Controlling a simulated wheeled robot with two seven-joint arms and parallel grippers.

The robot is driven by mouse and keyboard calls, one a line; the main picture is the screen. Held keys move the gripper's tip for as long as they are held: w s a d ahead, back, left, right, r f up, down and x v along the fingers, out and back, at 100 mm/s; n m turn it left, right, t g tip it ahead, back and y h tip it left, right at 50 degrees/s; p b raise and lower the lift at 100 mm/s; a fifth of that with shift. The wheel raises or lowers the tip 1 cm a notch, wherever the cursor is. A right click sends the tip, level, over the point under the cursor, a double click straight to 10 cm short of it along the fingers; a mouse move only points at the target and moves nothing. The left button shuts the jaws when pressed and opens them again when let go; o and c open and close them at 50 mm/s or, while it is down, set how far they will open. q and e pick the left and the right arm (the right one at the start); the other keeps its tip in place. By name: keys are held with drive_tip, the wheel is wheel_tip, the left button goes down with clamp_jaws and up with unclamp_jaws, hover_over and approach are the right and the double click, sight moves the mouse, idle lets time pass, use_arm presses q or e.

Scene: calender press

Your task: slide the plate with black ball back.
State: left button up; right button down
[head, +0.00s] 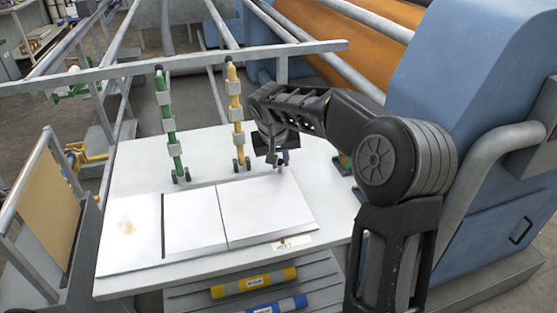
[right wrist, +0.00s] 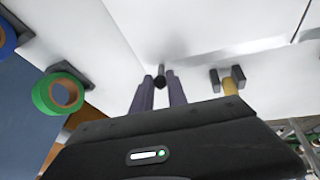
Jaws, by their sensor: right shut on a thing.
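White plates lie side by side on a white table (head: 135,170) in the head view. The right plate (head: 268,208) has my right gripper (head: 282,163) at its back edge. In the right wrist view, a small black ball (right wrist: 160,82) sits between the two purple-grey fingers of my right gripper (right wrist: 160,85), at the edge of the white plate (right wrist: 225,30). The fingers are shut on the ball. In the head view the ball is largely hidden by the gripper. My left gripper is not in view.
A green rod (head: 169,125) and a yellow rod (head: 236,115) stand behind the plates, under a grey rail (head: 110,70). A green roll (right wrist: 58,93) is beside the table edge. The blue press housing (head: 480,80) stands at right; the middle plate (head: 195,220) is clear.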

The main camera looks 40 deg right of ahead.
drive_tip(key=shift+s+d, duration=0.35)
drive_tip(key=shift+d, duration=0.55)
drive_tip(key=shift+s+d, duration=0.3)
drive_tip(key=shift+d, duration=0.6)
drive_tip(key=shift+r, duration=0.1)
drive_tip(key=shift+s+d, duration=0.2)
drive_tip(key=shift+d, duration=0.35)
drive_tip(key=c, duration=1.3)
unclamp_jaws()
drive_tip(key=shift+o, duration=0.3)
drive_tip(key=b+v, duration=0.1)
drive_tip(key=v, duration=0.6)
drive_tip(key=shift+r, duration=0.3)
